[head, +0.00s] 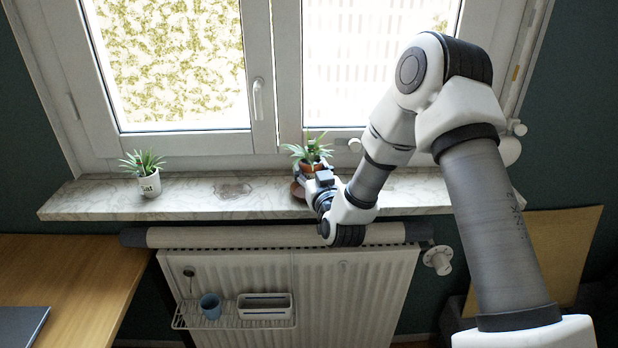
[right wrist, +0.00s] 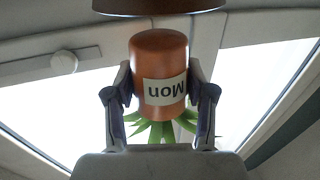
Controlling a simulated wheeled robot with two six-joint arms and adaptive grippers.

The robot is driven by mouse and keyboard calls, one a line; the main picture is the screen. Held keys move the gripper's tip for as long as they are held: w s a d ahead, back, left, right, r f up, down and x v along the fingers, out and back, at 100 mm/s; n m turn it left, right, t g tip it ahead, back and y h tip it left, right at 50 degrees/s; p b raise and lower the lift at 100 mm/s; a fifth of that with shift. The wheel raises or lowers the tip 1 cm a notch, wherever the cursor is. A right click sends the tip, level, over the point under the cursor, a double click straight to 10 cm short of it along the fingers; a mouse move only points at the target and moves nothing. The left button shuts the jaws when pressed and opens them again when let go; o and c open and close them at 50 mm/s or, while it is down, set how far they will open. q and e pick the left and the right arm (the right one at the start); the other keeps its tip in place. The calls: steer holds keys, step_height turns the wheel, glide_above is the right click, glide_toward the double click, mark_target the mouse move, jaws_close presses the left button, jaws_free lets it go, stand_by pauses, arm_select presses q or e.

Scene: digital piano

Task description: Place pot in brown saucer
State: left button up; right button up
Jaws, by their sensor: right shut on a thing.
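The brown pot (head: 309,169), with a green spiky plant, is in my right gripper (head: 324,178) at the window sill. In the right wrist view the picture is upside down: the pot (right wrist: 158,50) carries a white "Mon" label, and a finger of my right gripper (right wrist: 160,88) stands on each side, closed on it. The brown saucer (head: 297,190) lies on the sill, partly hidden behind the gripper. In the right wrist view the saucer (right wrist: 158,5) shows at the top edge, beyond the pot's base, with a small gap between them. My left gripper is out of view.
A white pot (head: 150,186) labelled "Sat", with a plant, stands at the left of the marble sill (head: 210,203). The window handle (head: 258,98) is behind. Below, a radiator (head: 340,290) carries a wire shelf with a blue cup (head: 210,305). The sill between the pots is clear.

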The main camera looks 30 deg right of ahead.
steer(key=f, duration=0.1)
steer(key=w+f, duration=0.1)
steer(key=f, duration=0.1)
steer(key=shift+w+d+f+p, duration=0.2)
steer(key=shift+w+f+p, duration=0.05)
steer(key=shift+w+p, duration=0.1)
steer(key=shift+f, duration=0.25)
steer(key=o, duration=1.4)
